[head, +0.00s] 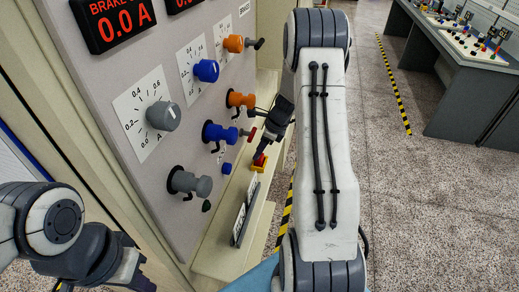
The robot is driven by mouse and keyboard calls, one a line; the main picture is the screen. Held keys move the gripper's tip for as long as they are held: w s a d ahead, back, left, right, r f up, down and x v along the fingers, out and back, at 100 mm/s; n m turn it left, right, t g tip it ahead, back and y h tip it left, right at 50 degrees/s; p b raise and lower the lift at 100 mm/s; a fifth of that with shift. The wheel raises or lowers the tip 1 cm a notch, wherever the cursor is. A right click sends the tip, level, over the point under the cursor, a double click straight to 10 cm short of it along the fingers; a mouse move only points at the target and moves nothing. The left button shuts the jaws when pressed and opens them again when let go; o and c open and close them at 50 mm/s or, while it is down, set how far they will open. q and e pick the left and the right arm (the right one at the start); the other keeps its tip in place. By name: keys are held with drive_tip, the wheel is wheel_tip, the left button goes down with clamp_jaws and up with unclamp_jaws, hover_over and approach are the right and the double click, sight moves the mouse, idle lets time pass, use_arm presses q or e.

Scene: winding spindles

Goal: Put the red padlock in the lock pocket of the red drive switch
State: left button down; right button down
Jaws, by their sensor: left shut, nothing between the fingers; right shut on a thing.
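My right gripper (267,140) is in front of the panel at the right end of its lower row of switches, its dark fingers pointing down and left. It is shut on a small red object at its left, which looks like the red padlock (251,135), with a grey part toward the panel. The padlock is small, and I cannot tell whether it touches a switch. I cannot make out the red drive switch or its lock pocket; my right arm and gripper cover part of that area. My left arm comes in at the lower left, but its fingertips do not show.
The panel carries a grey switch (190,183), a blue switch (218,133) and an orange switch (239,99), with knobs above. A yellow box with a red top (258,167) sits below the gripper. A desk (470,105) stands far right; the floor between is clear.

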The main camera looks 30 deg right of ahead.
drive_tip(key=shift+f, duration=0.35)
drive_tip(key=shift+c, duration=1.8)
unclamp_jaws()
drive_tip(key=b+v, duration=0.2)
drive_tip(key=v, duration=0.8)
drive_tip(key=shift+r, duration=0.2)
drive_tip(key=shift+s, duration=0.1)
